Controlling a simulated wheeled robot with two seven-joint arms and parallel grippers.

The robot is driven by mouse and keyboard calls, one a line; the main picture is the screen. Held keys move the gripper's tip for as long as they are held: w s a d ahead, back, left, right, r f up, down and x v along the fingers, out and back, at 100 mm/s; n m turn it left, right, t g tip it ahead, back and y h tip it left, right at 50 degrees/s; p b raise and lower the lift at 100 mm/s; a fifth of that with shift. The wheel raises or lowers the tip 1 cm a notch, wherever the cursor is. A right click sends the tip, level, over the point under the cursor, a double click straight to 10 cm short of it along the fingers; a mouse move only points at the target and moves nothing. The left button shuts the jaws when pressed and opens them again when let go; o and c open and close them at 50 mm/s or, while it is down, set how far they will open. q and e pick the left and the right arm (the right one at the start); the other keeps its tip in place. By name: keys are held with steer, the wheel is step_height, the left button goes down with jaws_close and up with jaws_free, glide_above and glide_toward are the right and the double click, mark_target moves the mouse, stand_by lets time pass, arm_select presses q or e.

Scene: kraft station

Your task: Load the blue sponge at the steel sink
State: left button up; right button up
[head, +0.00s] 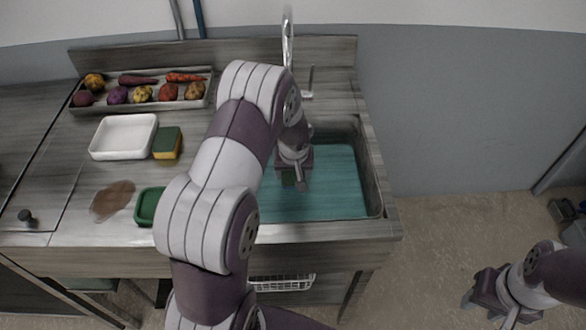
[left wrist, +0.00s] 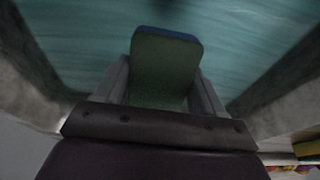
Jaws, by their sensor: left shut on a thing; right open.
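My left gripper (head: 295,178) is shut on the blue sponge, above the water in the steel sink (head: 374,180). In the left wrist view the blue sponge (left wrist: 165,72) sits between the two fingers, showing a green face and a blue far edge. Teal water (left wrist: 240,45) spreads beyond it; I cannot tell whether the sponge touches it. In the head view the sponge is mostly hidden by the gripper. My right gripper (head: 482,297) is open and empty, low over the floor at the right, away from the counter.
A green and yellow sponge (head: 167,143) lies beside a white tray (head: 95,150). A green dish (head: 148,206) and a brown stain (head: 112,200) are nearer the front. A tray of vegetables (head: 150,107) stands at the back. The faucet (head: 287,40) rises behind the sink.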

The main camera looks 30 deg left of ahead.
stand_by(0.6)
arm_select(q)
step_height(320, 180, up, 11)
steer(key=p, duration=0.8)
steer(key=shift+p, duration=0.35)
stand_by(1.5)
